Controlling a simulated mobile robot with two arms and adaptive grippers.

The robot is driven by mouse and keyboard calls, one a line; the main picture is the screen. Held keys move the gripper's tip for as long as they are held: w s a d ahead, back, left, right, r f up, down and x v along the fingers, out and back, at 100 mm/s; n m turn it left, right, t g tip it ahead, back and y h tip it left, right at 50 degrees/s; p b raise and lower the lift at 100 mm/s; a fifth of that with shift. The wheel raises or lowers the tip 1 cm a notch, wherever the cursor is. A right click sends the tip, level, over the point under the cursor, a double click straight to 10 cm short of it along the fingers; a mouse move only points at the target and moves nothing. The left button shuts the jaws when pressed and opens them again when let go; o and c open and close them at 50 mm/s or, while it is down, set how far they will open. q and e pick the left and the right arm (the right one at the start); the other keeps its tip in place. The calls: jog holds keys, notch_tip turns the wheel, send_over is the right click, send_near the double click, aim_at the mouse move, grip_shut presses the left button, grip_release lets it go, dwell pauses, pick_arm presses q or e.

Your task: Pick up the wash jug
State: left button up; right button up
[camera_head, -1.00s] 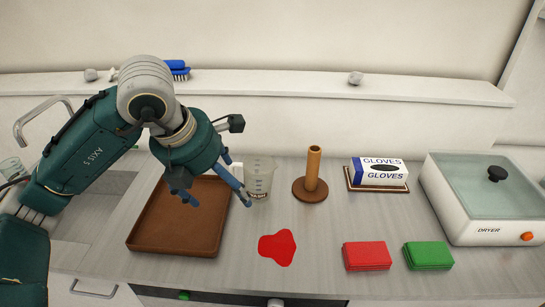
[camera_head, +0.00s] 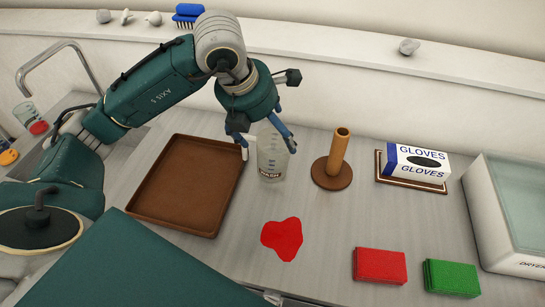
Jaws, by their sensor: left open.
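The wash jug (camera_head: 271,160) is a clear, upright cup with a dark "WASH" label near its base. It stands on the grey counter, just right of the brown tray, with a white part that looks like its handle on its left side. My left gripper (camera_head: 265,141) is open at the jug's top, with one blue finger toward its left side and one at its right. The gripper hides part of the jug's rim. I cannot tell whether the fingers touch it. My right gripper is not in view.
The empty brown tray (camera_head: 190,222) lies left of the jug. A wooden post on a round base (camera_head: 333,173) stands close to its right. A gloves box (camera_head: 418,163), a red spill (camera_head: 282,238), red (camera_head: 380,265) and green (camera_head: 452,277) cloths and a dryer (camera_head: 500,220) are farther right or nearer.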

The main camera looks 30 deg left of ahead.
aim_at(274, 140)
pick_arm(q)
jog(key=p+x, duration=0.1)
jog(key=x, duration=0.1)
jog(key=p+x, duration=0.1)
jog(key=x, duration=0.1)
jog(key=shift+s+a+f, duration=0.15)
jog(key=shift+f, duration=0.05)
jog(key=shift+w+f, duration=0.3)
jog(key=shift+f, duration=0.25)
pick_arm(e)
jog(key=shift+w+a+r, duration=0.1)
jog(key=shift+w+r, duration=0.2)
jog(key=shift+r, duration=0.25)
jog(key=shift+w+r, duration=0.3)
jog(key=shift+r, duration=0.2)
pick_arm(q)
jog(key=c, duration=1.6)
jog(key=shift+r, duration=0.1)
jog(key=c, duration=0.3)
jog(key=shift+c, duration=0.2)
